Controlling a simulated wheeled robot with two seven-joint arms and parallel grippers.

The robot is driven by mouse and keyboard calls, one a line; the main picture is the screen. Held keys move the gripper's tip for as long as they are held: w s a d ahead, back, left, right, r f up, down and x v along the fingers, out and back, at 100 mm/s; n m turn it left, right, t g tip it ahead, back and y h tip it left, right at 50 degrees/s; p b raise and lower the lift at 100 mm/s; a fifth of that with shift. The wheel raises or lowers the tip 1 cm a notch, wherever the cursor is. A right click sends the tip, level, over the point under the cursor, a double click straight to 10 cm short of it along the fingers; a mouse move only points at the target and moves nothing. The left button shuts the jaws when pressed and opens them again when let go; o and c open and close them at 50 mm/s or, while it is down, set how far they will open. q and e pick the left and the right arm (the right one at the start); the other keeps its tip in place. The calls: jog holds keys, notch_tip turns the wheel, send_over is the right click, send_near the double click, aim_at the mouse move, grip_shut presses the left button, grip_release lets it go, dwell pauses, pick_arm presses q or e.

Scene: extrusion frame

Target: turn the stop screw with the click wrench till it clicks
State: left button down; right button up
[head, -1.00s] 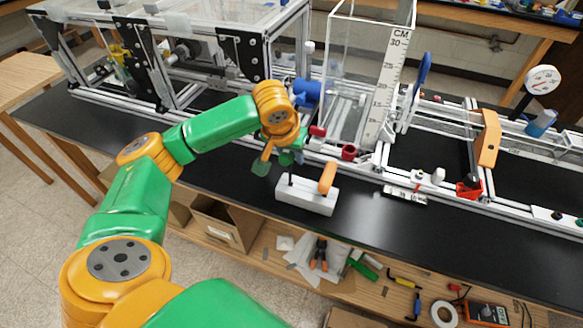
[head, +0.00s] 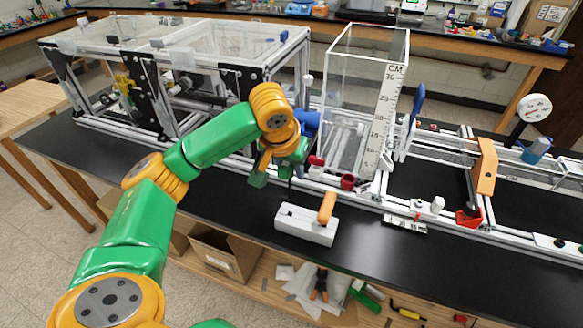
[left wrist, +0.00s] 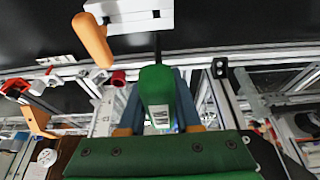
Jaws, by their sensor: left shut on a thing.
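My left gripper (head: 281,168) is shut on the click wrench, a tool with a green handle. The handle (left wrist: 157,98) fills the middle of the left wrist view, between blue-grey fingers, with a small label on it. Its thin black shaft (left wrist: 157,47) points away toward the pale holder block. In the head view the shaft (head: 290,188) hangs down above the holder block (head: 307,224), and its tip looks clear of the block. An orange-handled tool (head: 327,207) stands in the block's right part. I cannot single out the stop screw. My right gripper is out of view.
The aluminium extrusion frame (head: 405,197) runs along the bench behind the block. The black bench front (head: 400,255) is mostly clear.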

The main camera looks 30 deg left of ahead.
pick_arm(q)
notch_tip(320, 180, up, 4)
jog(key=p, duration=0.4)
jog(key=shift+r+p, duration=0.2)
jog(key=shift+p, duration=0.2)
jog(key=shift+r, duration=0.8)
